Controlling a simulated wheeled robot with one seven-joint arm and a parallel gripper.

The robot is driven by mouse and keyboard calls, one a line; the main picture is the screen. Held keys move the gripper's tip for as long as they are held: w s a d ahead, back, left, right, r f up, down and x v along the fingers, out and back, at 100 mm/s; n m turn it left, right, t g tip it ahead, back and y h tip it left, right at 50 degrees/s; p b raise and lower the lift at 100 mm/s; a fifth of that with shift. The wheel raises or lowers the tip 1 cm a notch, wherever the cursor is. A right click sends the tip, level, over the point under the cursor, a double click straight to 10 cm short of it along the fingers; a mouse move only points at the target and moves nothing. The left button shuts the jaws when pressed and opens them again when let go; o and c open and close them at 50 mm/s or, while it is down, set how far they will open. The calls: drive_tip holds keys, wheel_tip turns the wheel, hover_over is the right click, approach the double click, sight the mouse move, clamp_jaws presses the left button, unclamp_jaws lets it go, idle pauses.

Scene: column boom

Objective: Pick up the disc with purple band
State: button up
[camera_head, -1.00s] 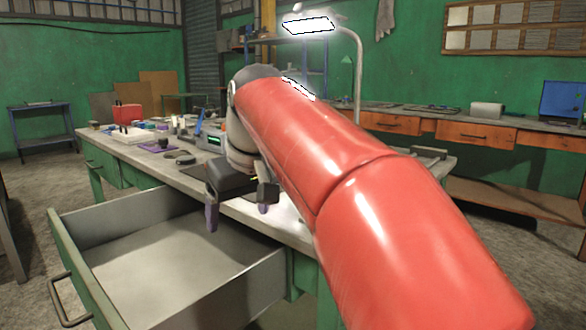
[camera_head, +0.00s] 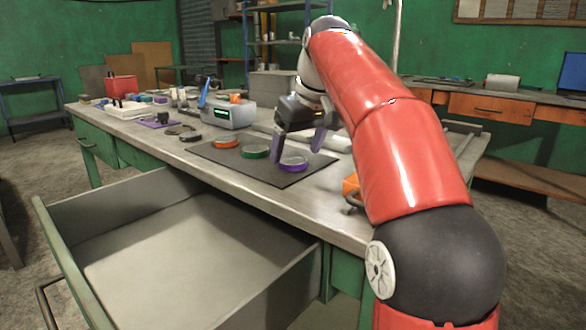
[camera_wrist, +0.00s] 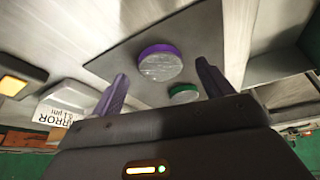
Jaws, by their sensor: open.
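The disc with the purple band (camera_head: 293,162) lies on a dark mat (camera_head: 221,158) on the workbench, at the right end of a row of discs. In the wrist view the purple-banded disc (camera_wrist: 160,63) shows its pale, scratched top, ahead of my fingers and roughly centred between them. My gripper (camera_head: 298,150) is open just above and around the near side of the disc, with nothing between its purple fingers. It also shows in the wrist view (camera_wrist: 163,83). I cannot tell whether a finger touches the mat.
A green-banded disc (camera_head: 255,152) and an orange-banded disc (camera_head: 226,142) lie to the left on the mat. A device with a lit display (camera_head: 229,114) stands behind. An open drawer (camera_head: 170,260) juts out below the bench front.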

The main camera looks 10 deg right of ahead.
drive_tip(key=shift+x, duration=1.05)
drive_tip(key=c, duration=1.2)
drive_tip(key=shift+r, duration=0.1)
drive_tip(key=shift+c, duration=0.6)
drive_tip(key=shift+r, duration=0.1)
